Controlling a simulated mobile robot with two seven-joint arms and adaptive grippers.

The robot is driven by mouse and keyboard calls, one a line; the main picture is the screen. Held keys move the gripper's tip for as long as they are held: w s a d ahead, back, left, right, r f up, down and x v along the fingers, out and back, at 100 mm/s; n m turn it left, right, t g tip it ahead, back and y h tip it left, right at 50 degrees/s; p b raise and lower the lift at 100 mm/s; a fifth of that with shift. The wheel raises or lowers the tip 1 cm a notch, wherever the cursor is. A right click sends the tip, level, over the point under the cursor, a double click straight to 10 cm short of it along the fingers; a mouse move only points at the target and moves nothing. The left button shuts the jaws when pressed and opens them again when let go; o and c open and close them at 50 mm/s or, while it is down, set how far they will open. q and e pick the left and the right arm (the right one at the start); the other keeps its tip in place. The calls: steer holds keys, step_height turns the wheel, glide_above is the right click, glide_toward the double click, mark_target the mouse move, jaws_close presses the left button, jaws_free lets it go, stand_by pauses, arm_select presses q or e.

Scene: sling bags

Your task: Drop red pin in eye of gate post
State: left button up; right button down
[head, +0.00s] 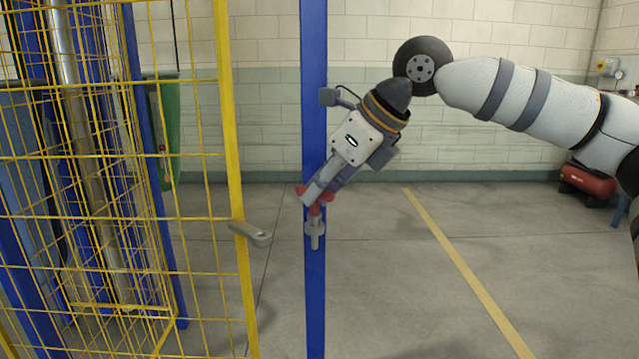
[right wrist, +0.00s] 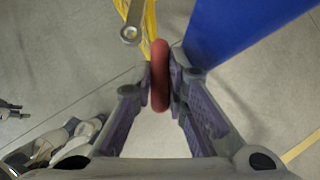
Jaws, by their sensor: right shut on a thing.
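My right gripper (head: 314,194) is shut on the red pin (head: 315,210), in front of the blue gate post (head: 315,290). In the right wrist view my fingertips (right wrist: 160,82) squeeze the pin's red top (right wrist: 160,60) from both sides. Below the red part, a grey collar-like piece (head: 309,228) and a short grey shaft (head: 315,242) show against the post. I cannot tell whether the collar is the post's eye or part of the pin. A grey latch arm (head: 246,232) with a round eye sticks out from the yellow gate, left of the pin.
The yellow mesh gate (head: 238,170) fills the left side. The blue post also shows close to my fingers in the right wrist view (right wrist: 235,25). The floor to the right is clear, with a yellow line (head: 460,260). A red tank (head: 588,182) stands by the back wall.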

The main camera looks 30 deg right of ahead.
steer(key=shift+f, duration=0.55)
steer(key=c, duration=1.5)
jaws_free()
steer(key=v, duration=1.2)
